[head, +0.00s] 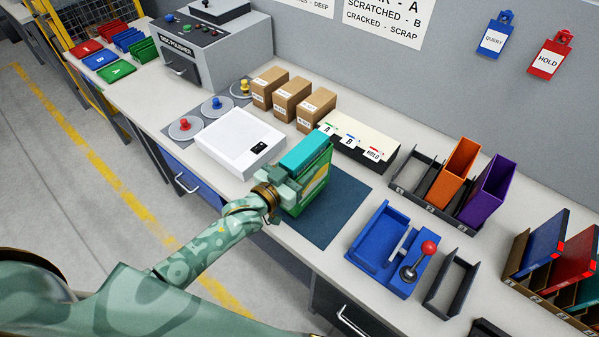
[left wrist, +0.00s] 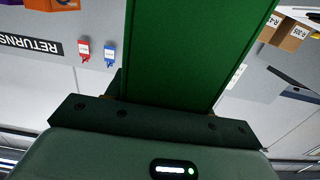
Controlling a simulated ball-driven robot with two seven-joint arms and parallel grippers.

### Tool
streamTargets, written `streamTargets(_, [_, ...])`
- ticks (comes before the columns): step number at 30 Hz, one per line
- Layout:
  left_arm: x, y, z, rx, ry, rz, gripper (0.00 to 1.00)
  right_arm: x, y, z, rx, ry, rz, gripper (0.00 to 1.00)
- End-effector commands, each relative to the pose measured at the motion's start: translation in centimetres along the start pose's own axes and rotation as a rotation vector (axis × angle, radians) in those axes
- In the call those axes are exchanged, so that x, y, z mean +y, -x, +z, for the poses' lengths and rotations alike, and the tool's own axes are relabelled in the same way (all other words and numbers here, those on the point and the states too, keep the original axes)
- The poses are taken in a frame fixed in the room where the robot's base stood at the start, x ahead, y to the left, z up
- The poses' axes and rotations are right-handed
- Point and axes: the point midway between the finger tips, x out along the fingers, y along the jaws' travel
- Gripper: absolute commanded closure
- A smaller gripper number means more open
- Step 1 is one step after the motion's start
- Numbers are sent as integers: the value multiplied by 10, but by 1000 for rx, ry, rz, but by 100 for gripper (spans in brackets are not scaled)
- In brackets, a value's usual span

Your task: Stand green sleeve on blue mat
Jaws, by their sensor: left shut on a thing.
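The green sleeve (head: 314,186) is upright in the head view, with a pale and yellow label on its side. It is over the left part of the dark blue mat (head: 344,208). I cannot tell whether its bottom edge touches the mat. My left gripper (head: 291,187) is shut on the sleeve from the front left and hides part of it. In the left wrist view, the green sleeve (left wrist: 195,50) fills the middle, between the gripper's dark jaws. My right gripper is not in view.
A white box (head: 240,143) stands left of the mat. A black-fronted tray with tabs (head: 358,145) is behind it. A blue fixture with a red-knobbed lever (head: 390,250) is to the right. Orange and purple sleeves (head: 490,190) stand in a rack behind. The mat's right part is clear.

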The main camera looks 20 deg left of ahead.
Motion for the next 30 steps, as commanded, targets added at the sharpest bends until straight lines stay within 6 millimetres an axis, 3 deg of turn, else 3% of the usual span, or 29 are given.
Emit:
streamTargets(3, [1, -1, 15, 2, 2, 0, 80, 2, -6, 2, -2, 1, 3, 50])
streamTargets(14, [1, -1, 19, 3, 1, 1, 80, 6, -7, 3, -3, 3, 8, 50])
streamTargets(15, [1, 0, 20, -1, 0, 1, 42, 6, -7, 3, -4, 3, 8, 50])
streamTargets(17, [1, 0, 19, 0, 0, 1, 25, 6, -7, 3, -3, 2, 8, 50])
streamTargets(27, [1, 1, 15, 0, 0, 1, 25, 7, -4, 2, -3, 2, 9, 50])
streamTargets(30, [1, 14, 17, -3, 1, 0, 25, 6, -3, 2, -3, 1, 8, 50])
